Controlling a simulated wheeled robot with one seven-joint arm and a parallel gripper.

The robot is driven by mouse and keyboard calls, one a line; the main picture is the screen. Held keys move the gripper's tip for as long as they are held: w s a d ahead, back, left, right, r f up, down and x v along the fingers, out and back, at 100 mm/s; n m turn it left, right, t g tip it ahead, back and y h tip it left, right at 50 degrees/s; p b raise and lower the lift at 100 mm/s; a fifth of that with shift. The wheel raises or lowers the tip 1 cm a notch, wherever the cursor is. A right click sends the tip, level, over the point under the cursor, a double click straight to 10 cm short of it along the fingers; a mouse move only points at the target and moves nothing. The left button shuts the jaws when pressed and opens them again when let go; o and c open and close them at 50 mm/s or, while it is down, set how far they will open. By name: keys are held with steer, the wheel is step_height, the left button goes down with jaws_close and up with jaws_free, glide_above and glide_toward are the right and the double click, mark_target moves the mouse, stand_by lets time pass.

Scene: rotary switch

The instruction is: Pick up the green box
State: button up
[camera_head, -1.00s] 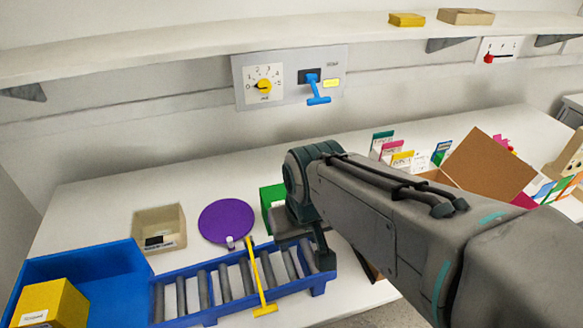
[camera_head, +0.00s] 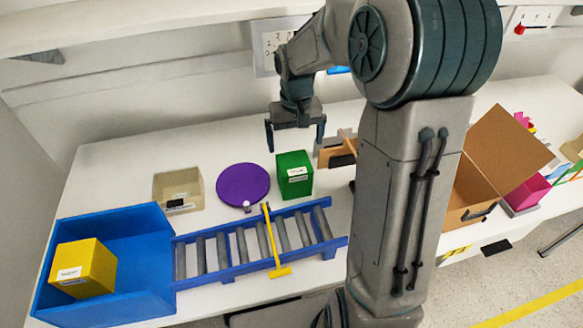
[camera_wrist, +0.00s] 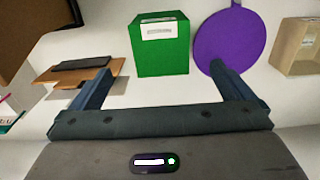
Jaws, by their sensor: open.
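The green box (camera_head: 294,174) stands on the white table behind the roller rack, with a white label on its front. It also shows in the wrist view (camera_wrist: 160,52), upright, at the top middle beyond my fingers. My gripper (camera_head: 295,146) is open and empty, above and slightly behind the box in the head view. In the wrist view its two fingers (camera_wrist: 160,85) are spread wide, and the box appears between their lines, apart from them.
A purple disc (camera_head: 243,185) lies left of the box. A blue roller rack (camera_head: 230,268) with a yellow T-shaped stick (camera_head: 272,240) is in front. A beige bin (camera_head: 178,190), a blue tray (camera_head: 140,225) with a yellow box (camera_head: 84,268), and an open cardboard box (camera_head: 478,190) stand around.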

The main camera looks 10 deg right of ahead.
mark_target(294, 173)
steer(key=f, duration=0.9)
steer(key=f+p, duration=0.1)
steer(key=f, duration=0.4)
steer(key=shift+w, duration=0.3)
steer(key=c, duration=1.1)
